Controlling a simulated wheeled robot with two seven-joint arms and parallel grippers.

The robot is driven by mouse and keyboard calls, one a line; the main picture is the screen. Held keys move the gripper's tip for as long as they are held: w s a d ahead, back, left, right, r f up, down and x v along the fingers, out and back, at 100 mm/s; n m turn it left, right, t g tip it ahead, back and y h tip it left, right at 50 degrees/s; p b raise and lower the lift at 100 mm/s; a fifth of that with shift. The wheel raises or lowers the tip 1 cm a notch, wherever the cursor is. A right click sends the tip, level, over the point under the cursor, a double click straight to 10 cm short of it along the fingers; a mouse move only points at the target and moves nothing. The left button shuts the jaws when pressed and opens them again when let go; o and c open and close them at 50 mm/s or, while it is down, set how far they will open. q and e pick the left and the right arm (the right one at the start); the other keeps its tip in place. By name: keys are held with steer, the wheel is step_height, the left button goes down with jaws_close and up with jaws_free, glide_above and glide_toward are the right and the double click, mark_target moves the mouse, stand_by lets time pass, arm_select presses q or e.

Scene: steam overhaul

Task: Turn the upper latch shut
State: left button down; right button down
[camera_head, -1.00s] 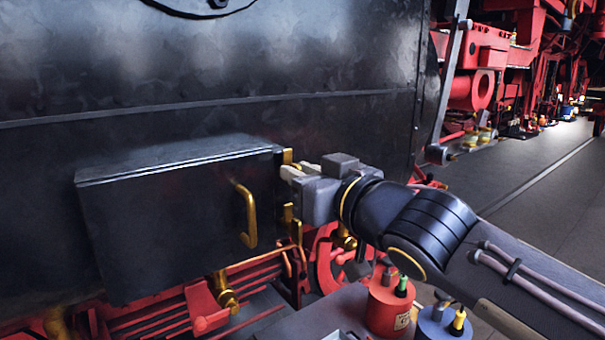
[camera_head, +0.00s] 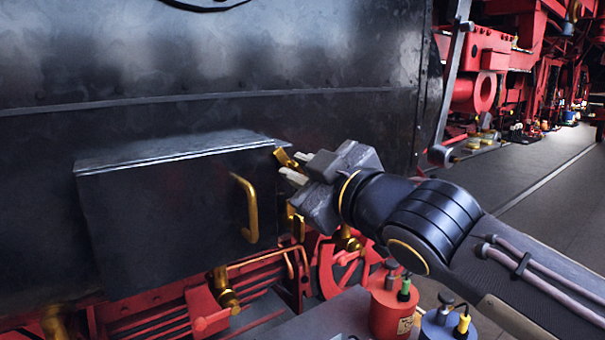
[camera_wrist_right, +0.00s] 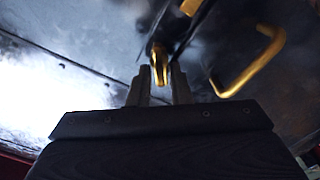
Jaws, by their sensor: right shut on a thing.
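The upper latch (camera_head: 286,158) is a small brass piece at the top right edge of the dark box (camera_head: 160,210). It sits tilted, its upper end leaning left. My right gripper (camera_head: 296,172) is at this latch, its body rolled. In the right wrist view the brass latch piece (camera_wrist_right: 159,64) lies between the two fingertips (camera_wrist_right: 160,84), and the jaws are shut on it. A lower brass latch (camera_head: 296,222) shows under the gripper, partly hidden by it. My left gripper is not in view.
A brass handle (camera_head: 248,208) stands out from the box front, left of my gripper; it also shows in the wrist view (camera_wrist_right: 256,66). Red and blue cans (camera_head: 392,308) stand below my right arm. Open floor (camera_head: 530,180) lies to the right.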

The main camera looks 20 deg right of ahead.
steer(key=n, duration=0.7)
steer(key=f+n, duration=0.1)
steer(key=n, duration=0.3)
steer(key=shift+a, duration=0.25)
stand_by(0.4)
steer(key=c, duration=1.6)
jaws_free()
steer(key=shift+o, duration=0.2)
steer(key=shift+s, duration=0.1)
steer(key=v, duration=0.7)
steer(key=shift+s+d, duration=0.15)
steer(key=shift+s, duration=0.2)
